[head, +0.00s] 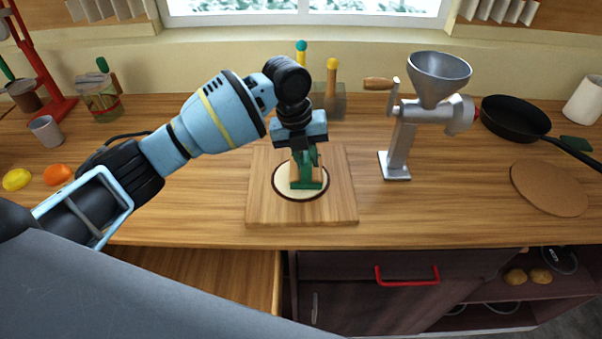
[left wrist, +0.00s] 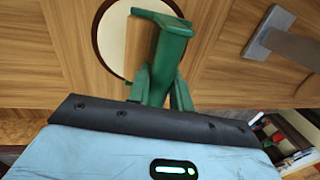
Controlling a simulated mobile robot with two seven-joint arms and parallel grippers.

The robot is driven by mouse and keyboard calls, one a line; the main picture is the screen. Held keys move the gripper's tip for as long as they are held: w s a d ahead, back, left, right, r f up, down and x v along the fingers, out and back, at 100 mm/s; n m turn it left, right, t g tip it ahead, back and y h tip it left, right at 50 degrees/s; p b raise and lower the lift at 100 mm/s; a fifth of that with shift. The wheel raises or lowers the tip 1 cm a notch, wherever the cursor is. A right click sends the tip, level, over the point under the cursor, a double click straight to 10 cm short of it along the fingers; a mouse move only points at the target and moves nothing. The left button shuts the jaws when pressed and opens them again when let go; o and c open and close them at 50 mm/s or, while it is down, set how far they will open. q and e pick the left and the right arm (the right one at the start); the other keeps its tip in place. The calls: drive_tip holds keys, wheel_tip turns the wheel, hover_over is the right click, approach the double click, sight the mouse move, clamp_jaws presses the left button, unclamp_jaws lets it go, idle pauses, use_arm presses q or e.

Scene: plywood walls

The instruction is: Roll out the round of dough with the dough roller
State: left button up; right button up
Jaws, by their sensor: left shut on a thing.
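The round of dough (head: 284,183) is a pale flat disc with a dark rim on a square wooden board (head: 262,212) on the counter. The dough roller (head: 308,183) has a green frame and a wooden cylinder. My left gripper (head: 304,152) is shut on it from above. The roller stands over the right part of the dough and seems to touch it. In the left wrist view the roller (left wrist: 158,35) covers part of the dough (left wrist: 112,45). The fingertips are partly hidden. My right gripper is not in view.
A metal grinder (head: 402,140) stands right of the board. Further right are a black pan (head: 512,115) and a round cork mat (head: 548,187). A holder (head: 330,103) with coloured-knob tools stands behind. Lemon (head: 17,179) and orange (head: 57,174) lie left. The counter's front edge is near the board.

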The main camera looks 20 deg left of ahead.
sight(297, 169)
use_arm(q)
drive_tip(key=shift+w+d, duration=0.25)
drive_tip(key=shift+d, duration=0.8)
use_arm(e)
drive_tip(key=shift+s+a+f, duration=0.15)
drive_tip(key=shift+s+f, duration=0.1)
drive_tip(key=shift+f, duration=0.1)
